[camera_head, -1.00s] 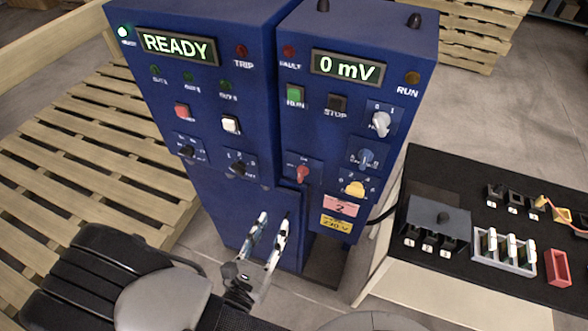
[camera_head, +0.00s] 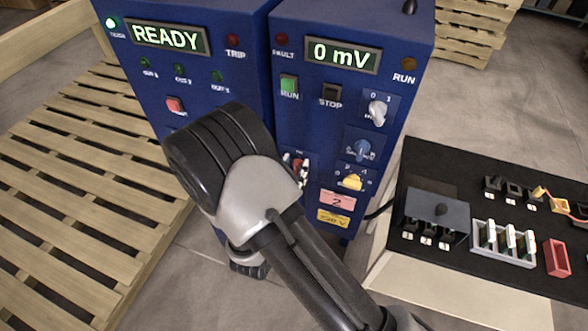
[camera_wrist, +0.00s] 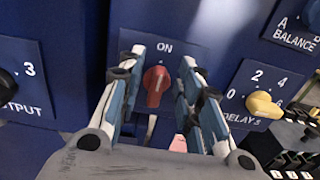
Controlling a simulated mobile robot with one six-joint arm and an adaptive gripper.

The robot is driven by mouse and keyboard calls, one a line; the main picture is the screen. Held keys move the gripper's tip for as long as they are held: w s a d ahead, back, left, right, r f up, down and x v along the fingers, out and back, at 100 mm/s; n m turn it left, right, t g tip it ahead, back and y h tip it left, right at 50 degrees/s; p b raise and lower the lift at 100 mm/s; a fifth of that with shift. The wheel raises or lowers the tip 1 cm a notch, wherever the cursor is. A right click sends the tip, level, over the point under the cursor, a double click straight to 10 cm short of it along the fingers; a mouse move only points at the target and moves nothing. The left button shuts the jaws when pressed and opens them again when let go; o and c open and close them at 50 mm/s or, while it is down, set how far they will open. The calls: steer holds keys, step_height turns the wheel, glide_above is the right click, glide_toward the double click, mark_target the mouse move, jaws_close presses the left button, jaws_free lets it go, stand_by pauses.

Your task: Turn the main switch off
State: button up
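The main switch is a red rotary knob (camera_wrist: 156,86) on a blue plate marked ON above it, in the middle of the wrist view. Its white mark stands nearly upright, towards ON. My gripper (camera_wrist: 162,60) is open, with one finger on each side of the knob. I cannot tell whether the fingers touch it. In the head view, the red knob (camera_head: 297,164) shows small between the fingertips, partly hidden by them. My arm covers the lower left of the cabinets.
A yellow delay knob (camera_wrist: 262,104) is close right of my gripper, and a black output knob (camera_wrist: 7,84) is at left. Blue cabinets carry READY (camera_head: 166,37) and 0 mV (camera_head: 342,54) displays. A black-topped bench (camera_head: 470,275) with parts stands right.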

steer(key=shift+w, duration=0.2)
steer(key=shift+c, duration=0.2)
jaws_close()
